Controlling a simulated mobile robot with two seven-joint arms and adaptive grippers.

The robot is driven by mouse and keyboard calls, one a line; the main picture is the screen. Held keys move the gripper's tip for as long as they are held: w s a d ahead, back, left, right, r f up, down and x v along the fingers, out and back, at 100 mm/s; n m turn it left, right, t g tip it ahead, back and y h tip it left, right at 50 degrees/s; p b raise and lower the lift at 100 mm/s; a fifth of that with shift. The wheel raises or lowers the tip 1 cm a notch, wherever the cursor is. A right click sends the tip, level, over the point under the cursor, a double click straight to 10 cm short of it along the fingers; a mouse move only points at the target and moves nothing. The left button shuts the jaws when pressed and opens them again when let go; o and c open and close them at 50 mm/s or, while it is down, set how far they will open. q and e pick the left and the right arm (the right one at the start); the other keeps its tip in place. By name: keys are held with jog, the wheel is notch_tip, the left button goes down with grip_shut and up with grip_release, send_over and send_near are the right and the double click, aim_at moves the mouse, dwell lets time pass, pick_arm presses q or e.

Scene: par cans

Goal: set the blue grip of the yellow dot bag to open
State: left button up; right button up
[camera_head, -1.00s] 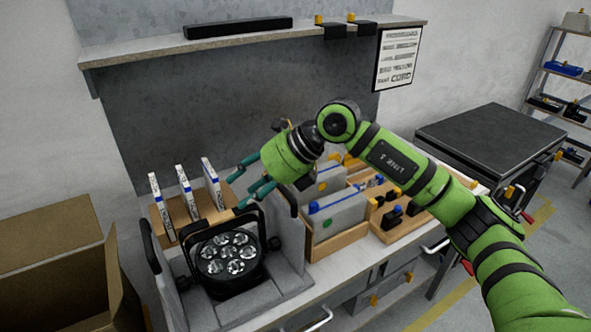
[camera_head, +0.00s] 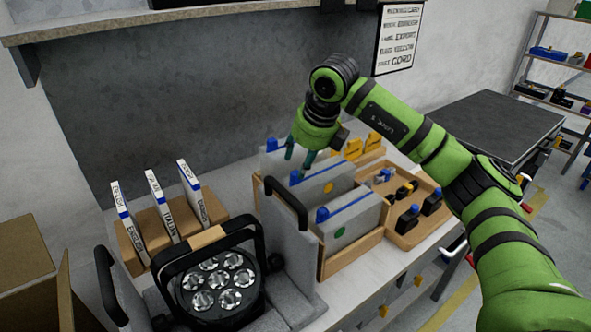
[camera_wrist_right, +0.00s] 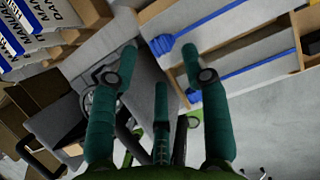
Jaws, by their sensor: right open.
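The yellow dot bag (camera_head: 340,180) is a grey bag in the wooden tray, between two similar bags. Its blue grip (camera_head: 295,177) stands at the left end of a blue strip along its top edge. In the right wrist view the blue grip (camera_wrist_right: 160,45) appears between the spread fingertips. My right gripper (camera_head: 298,162) is open and empty, pointing down above this grip; its teal fingers also show in the right wrist view (camera_wrist_right: 160,60). I cannot tell whether the fingers touch the bag. My left gripper is out of view.
The green dot bag (camera_head: 350,222) stands in front and another grey bag (camera_head: 283,163) behind, each with a blue grip. A par can (camera_head: 218,283) in a grey cradle and a rack of labelled cards (camera_head: 163,212) stand left. A parts tray (camera_head: 402,238) lies right.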

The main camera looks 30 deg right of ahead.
aim_at(297, 173)
jog(key=x, duration=0.2)
jog(key=shift+w+f+p, duration=0.15)
jog(key=shift+f+p, duration=0.15)
jog(key=shift+x, duration=0.95)
grip_shut()
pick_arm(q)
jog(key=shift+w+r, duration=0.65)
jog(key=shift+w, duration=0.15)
pick_arm(e)
jog(key=shift+d, duration=0.1)
